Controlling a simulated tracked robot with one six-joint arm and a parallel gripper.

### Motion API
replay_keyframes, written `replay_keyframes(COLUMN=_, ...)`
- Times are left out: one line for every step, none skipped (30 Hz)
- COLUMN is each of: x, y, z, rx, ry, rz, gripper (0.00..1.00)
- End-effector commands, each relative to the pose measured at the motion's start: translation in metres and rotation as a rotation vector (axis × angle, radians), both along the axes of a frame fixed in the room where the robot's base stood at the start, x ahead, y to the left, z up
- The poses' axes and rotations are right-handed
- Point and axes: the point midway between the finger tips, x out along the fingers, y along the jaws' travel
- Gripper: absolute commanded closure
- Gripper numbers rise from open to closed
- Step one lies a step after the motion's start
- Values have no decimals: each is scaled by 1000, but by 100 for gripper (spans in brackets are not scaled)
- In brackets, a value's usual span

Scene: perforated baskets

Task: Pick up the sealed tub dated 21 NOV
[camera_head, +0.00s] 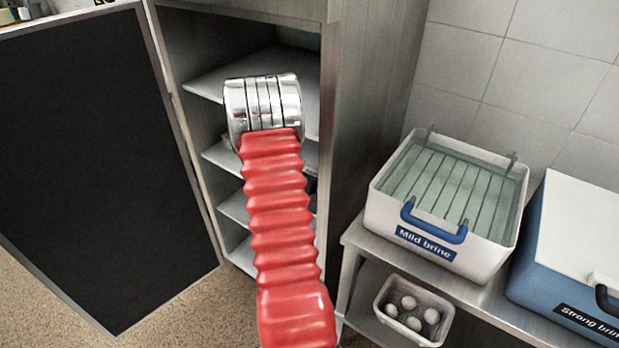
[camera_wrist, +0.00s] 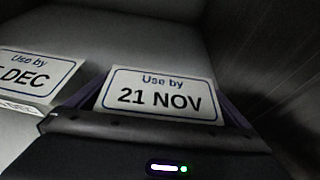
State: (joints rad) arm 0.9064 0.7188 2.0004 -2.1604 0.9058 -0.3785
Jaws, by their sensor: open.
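In the wrist view, the tub dated 21 NOV (camera_wrist: 160,92) shows a white face with a blue border reading "Use by 21 NOV". It is in the middle, just in front of my gripper (camera_wrist: 158,98). The gripper is open, with a purple finger on either side of that label; I cannot tell whether they touch the tub. The tub's lid and seal cannot be made out. A second tub (camera_wrist: 36,76), with a label ending in "DEC", stands close to the left. In the head view my arm reaches into the open cabinet, and the gripper and tubs are hidden.
The cabinet (camera_head: 330,120) has several shelves and an open dark door (camera_head: 100,160) at left. At right, a "Mild brine" bin (camera_head: 385,215) and a blue "Strong brine" box (camera_head: 555,255) stand on a bench. A small basket (camera_head: 440,335) of round things sits below.

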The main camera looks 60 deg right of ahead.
Motion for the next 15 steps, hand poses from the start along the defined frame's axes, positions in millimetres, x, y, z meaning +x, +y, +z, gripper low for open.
replay_keyframes(x=0, y=-1, z=0, rx=0, ry=0, rz=0, gripper=0)
replay_keyframes(x=0, y=-1, z=0, rx=0, ry=0, rz=0, gripper=0)
replay_keyframes(x=0, y=-1, z=0, rx=0, ry=0, rz=0, gripper=0)
replay_keyframes(x=0, y=-1, z=0, rx=0, ry=0, rz=0, gripper=0)
replay_keyframes(x=0, y=-1, z=0, rx=0, ry=0, rz=0, gripper=0)
replay_keyframes(x=0, y=0, z=0, rx=0, ry=0, rz=0, gripper=0)
replay_keyframes(x=0, y=0, z=0, rx=0, ry=0, rz=0, gripper=0)
replay_keyframes(x=0, y=0, z=0, rx=-1, ry=0, rz=0, gripper=0)
replay_keyframes(x=0, y=-1, z=0, rx=-1, ry=0, rz=0, gripper=0)
replay_keyframes(x=0, y=-1, z=0, rx=-1, ry=-1, rz=0, gripper=0)
replay_keyframes(x=0, y=-1, z=0, rx=-1, ry=-1, rz=0, gripper=0)
replay_keyframes(x=0, y=-1, z=0, rx=-1, ry=-1, rz=0, gripper=0)
replay_keyframes(x=0, y=0, z=0, rx=-1, ry=-1, rz=0, gripper=0)
replay_keyframes(x=0, y=-1, z=0, rx=-1, ry=-1, rz=0, gripper=0)
replay_keyframes(x=0, y=0, z=0, rx=-1, ry=-1, rz=0, gripper=0)
